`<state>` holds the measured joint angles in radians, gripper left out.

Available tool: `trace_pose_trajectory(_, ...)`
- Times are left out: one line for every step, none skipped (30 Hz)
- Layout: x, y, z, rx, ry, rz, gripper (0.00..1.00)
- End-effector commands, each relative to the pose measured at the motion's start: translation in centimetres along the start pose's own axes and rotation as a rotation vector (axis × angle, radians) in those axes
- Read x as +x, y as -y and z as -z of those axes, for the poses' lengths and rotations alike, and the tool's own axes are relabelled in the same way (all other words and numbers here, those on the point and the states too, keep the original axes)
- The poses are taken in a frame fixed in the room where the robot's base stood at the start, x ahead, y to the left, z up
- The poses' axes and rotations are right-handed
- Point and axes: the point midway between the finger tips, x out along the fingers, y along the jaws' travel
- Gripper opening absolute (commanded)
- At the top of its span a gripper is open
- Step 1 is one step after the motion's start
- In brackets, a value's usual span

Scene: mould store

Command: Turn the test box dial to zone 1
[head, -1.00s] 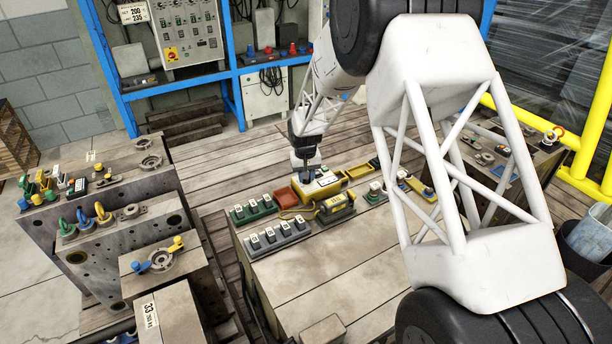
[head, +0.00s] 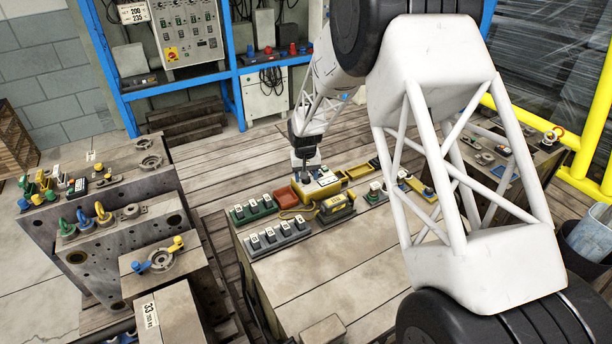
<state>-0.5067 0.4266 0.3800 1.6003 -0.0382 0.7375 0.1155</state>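A box with a pale top and yellow side (head: 323,184), which looks like the test box, sits at the back of the wooden-topped bench. My gripper (head: 306,170) points down at the box's back left part, and its tip is at or just above the top. It hides that part of the box. I cannot make out the dial, its zone marks, or whether the fingers touch anything. The fingers are too small and dark to tell open from shut.
The bench's front (head: 335,275) is mostly clear. My arm covers the right side.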

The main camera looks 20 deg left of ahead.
Motion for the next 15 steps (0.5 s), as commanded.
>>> trace_pose_trajectory(-0.1,0.0,0.0,0.0,0.0,0.0,0.55)
trace_pose_trajectory(-0.1,0.0,0.0,0.0,0.0,0.0,0.55)
trace_pose_trajectory(-0.2,0.0,0.0,0.0,-0.001,0.0,0.55)
trace_pose_trajectory(-0.4,0.0,0.0,0.0,-0.001,0.0,0.55)
trace_pose_trajectory(-0.5,0.0,0.0,0.0,-0.001,0.0,0.55)
trace_pose_trajectory(-0.8,0.0,0.0,0.0,-0.002,0.0,0.55)
trace_pose_trajectory(-1.0,0.0,0.0,0.0,-0.002,0.0,0.55)
trace_pose_trajectory(-1.2,0.0,0.1,0.0,-0.002,0.0,0.55)
trace_pose_trajectory(-1.6,0.0,0.0,0.0,-0.002,0.0,0.55)
trace_pose_trajectory(-1.9,0.0,0.0,0.0,-0.001,0.0,0.55)
trace_pose_trajectory(-2.2,0.0,0.0,0.0,-0.001,0.0,0.55)
trace_pose_trajectory(-2.7,0.0,0.0,0.0,-0.001,0.0,0.55)
trace_pose_trajectory(-3.1,0.0,0.0,0.0,-0.002,0.0,0.55)
trace_pose_trajectory(-3.5,0.0,0.0,0.0,-0.002,0.0,0.55)
trace_pose_trajectory(-4.1,0.0,0.0,0.0,-0.003,0.0,0.55)
